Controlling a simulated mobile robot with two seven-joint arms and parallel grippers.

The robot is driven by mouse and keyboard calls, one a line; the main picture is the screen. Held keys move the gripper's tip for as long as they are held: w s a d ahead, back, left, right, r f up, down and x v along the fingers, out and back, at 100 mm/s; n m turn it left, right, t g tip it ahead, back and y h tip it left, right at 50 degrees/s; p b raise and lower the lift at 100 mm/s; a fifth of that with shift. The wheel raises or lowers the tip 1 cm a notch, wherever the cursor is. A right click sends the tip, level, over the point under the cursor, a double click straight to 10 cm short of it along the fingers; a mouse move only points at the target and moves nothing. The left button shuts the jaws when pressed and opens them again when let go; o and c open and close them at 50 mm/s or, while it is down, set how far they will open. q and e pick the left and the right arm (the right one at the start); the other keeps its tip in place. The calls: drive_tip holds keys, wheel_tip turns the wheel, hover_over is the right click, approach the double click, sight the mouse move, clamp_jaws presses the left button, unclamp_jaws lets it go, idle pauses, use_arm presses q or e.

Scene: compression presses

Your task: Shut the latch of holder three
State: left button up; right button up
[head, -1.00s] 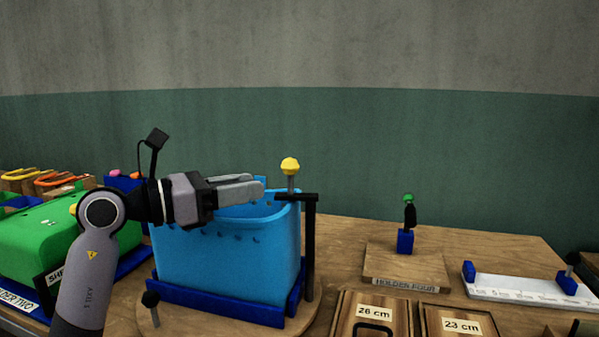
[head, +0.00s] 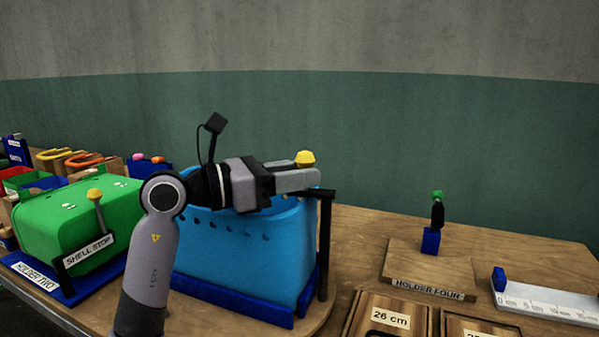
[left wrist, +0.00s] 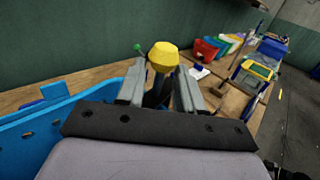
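The blue perforated tub (head: 245,255) stands in a dark blue base between holder two (head: 38,279) and holder four (head: 428,290); no label for holder three shows. A yellow knob (head: 305,158) stands up at the tub's right rim, near the top of a black post (head: 324,250). My left gripper (head: 312,180) reaches over the tub from the left, its fingers at the height of the knob's stem and hiding it. In the left wrist view the yellow knob (left wrist: 163,56) shows between and just beyond the fingers, which are spread with a gap. My right gripper is out of view.
A green shell (head: 85,215) with its own yellow-knobbed lever (head: 96,194) stands at the left. Wooden boards (head: 388,318) marked in centimetres and a white ruler (head: 545,300) lie at the front right. Holder four carries a small green-topped black lever (head: 437,210).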

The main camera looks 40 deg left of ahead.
use_arm(q)
clamp_jaws()
drive_tip(key=shift+w+a+f+m+g+h+b, duration=0.1)
drive_tip(key=shift+w+a+m+g+h+b, duration=0.2)
drive_tip(key=shift+m+g+h+b, duration=0.35)
drive_tip(key=shift+w+a+r+m+g+h+b, duration=0.1)
drive_tip(key=shift+r+m+g+h+b, duration=0.3)
drive_tip(key=shift+h, duration=0.45)
drive_tip(key=shift+c, duration=0.2)
unclamp_jaws()
drive_tip(key=shift+o, duration=0.2)
drive_tip(key=shift+f, duration=0.2)
